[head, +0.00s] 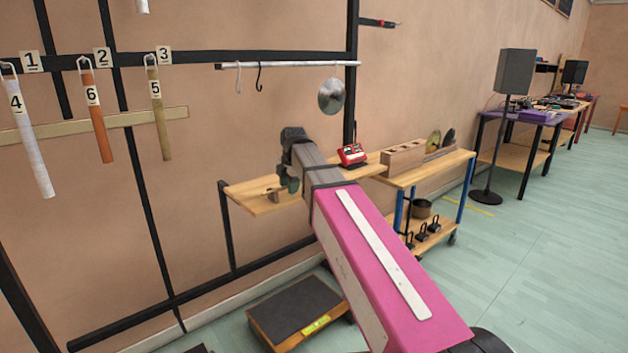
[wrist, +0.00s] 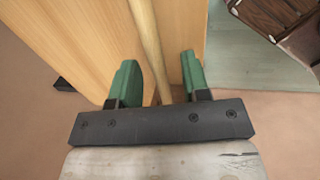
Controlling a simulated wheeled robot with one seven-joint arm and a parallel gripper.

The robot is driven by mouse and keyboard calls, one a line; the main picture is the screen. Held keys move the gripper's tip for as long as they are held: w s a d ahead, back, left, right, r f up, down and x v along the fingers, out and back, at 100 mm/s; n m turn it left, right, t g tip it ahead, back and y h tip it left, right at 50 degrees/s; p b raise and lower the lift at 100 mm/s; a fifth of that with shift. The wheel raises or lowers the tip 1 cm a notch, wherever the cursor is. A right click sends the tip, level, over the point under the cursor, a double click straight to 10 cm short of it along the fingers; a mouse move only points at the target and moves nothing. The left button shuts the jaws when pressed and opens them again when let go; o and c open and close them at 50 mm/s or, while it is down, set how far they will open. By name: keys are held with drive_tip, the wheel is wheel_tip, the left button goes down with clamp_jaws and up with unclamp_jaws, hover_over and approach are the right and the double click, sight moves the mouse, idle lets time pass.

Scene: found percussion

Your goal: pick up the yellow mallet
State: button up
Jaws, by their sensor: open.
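A pale wooden stick (wrist: 149,40), likely the mallet's handle, runs between the green fingers of my gripper (wrist: 160,68) in the wrist view. It lies nearer the left finger at its lower end, and a gap shows to the right finger. The fingers are apart and not closed on it. No yellow head shows in the wrist view. In the head view my gripper (head: 288,184) is at the wooden shelf (head: 248,207), and a small stick-like thing (head: 272,190) shows just left of it. My arm hides part of the shelf.
A red device (head: 352,154) sits on the shelf right of my arm. A wooden block with holes (head: 403,158) stands on the cart. Numbered tubes hang at left, and a metal disc (head: 332,96) hangs from the rail. A dark-topped low box (head: 294,308) is on the floor.

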clamp_jaws()
drive_tip(key=shift+r, duration=0.1)
